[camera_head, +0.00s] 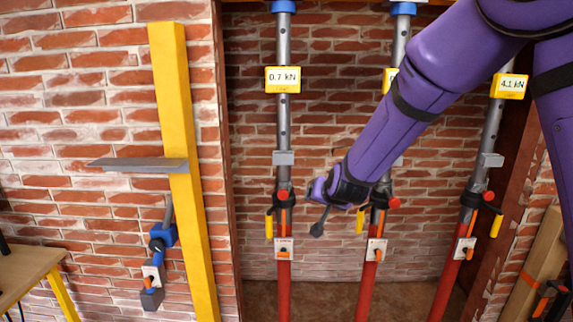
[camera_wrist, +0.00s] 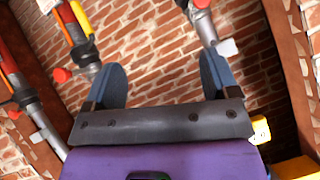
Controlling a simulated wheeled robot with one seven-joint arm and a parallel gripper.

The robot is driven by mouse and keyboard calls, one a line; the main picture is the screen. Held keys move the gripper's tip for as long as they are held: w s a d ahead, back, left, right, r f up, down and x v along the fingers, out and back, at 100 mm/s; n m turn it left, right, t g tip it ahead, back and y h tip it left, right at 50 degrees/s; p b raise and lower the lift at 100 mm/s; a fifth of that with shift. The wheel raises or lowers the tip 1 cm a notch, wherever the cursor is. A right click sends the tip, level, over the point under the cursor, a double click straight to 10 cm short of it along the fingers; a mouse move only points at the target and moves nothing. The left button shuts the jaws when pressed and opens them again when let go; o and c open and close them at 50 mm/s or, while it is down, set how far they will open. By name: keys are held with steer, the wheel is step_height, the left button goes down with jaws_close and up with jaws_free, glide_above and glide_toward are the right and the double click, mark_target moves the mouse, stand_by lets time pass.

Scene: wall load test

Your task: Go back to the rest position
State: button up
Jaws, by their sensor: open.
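My gripper (camera_head: 321,208) ends the purple arm that reaches in from the upper right in the head view. It hangs in front of the wall opening, between the left prop (camera_head: 284,135) and the middle prop (camera_head: 377,215). In the wrist view its two blue-grey fingers (camera_wrist: 161,78) stand wide apart with nothing between them. The gripper is open and empty. Part of the middle prop is hidden behind my arm.
The left display (camera_head: 283,79) reads 0.7 kN, and the right display (camera_head: 509,86) reads 4.1 kN on the right prop (camera_head: 488,130). The middle display (camera_head: 389,80) is mostly hidden. A yellow post (camera_head: 184,220) with a grey plate (camera_head: 135,164) and a wooden table (camera_head: 25,272) stand left.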

steer(key=s+d+r+n+g, duration=0.1)
steer(key=s+d+r+g, duration=0.1)
steer(key=s+d+r, duration=1.05)
steer(key=s+d+r+g+h, duration=0.1)
steer(key=s+d, duration=0.3)
steer(key=s, duration=0.8)
steer(key=s+d+r+n+g+h, duration=0.1)
steer(key=s+d, duration=0.3)
steer(key=s, duration=0.9)
steer(key=shift+s+r+g, duration=0.25)
steer(key=shift+r+g, duration=0.2)
steer(key=shift+g, duration=0.15)
